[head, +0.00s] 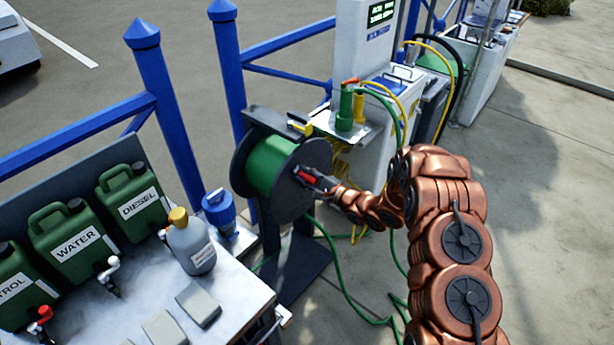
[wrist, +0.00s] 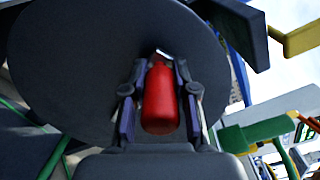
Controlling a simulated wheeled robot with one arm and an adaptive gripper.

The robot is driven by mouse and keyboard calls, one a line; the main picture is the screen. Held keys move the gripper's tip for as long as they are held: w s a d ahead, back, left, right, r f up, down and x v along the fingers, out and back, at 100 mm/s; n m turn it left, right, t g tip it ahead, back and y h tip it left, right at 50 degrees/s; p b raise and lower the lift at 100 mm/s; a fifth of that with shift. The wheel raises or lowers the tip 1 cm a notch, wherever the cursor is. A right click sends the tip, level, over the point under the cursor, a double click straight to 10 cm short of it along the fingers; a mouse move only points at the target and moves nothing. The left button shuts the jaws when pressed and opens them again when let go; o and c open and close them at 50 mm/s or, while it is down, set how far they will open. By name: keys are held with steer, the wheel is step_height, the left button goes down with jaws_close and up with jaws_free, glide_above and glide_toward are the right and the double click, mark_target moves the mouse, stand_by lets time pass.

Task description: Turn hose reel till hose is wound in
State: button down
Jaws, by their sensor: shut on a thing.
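The hose reel (head: 290,198) is a dark drum on a stand, with green hose (head: 264,166) wound between its two flanges. Its red crank handle (head: 305,176) sticks out from the near flange. My gripper (head: 318,180) is shut on this handle. In the wrist view the red handle (wrist: 160,98) sits between both fingers of my gripper (wrist: 160,95), with the dark flange (wrist: 75,60) behind it. Loose green hose (head: 345,290) runs from the reel down over the ground to the right; its far end is hidden behind my arm.
A bench (head: 240,290) with green cans (head: 65,240), a grey bottle (head: 190,245) and grey blocks stands at the left. Blue posts and rails (head: 165,110) are behind the reel. A white pedestal (head: 365,45) with a yellow hose stands behind right. Open paving (head: 545,220) lies right.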

steer(key=shift+w+a+r, duration=0.1)
steer(key=shift+a+r, duration=0.15)
steer(key=shift+r, duration=0.15)
steer(key=c, duration=1.3)
jaws_free()
steer(key=shift+c, duration=0.2)
steer(key=o, duration=0.5)
steer(key=shift+a+f, duration=0.1)
steer(key=shift+f, duration=0.1)
steer(key=shift+c, duration=0.2)
steer(key=shift+f, duration=0.1)
steer(key=shift+d, duration=0.2)
steer(key=shift+s+d, duration=0.35)
steer(key=shift+d, duration=0.15)
steer(key=v, duration=1)
steer(key=shift+s+d, duration=0.15)
steer(key=shift+s, duration=0.15)
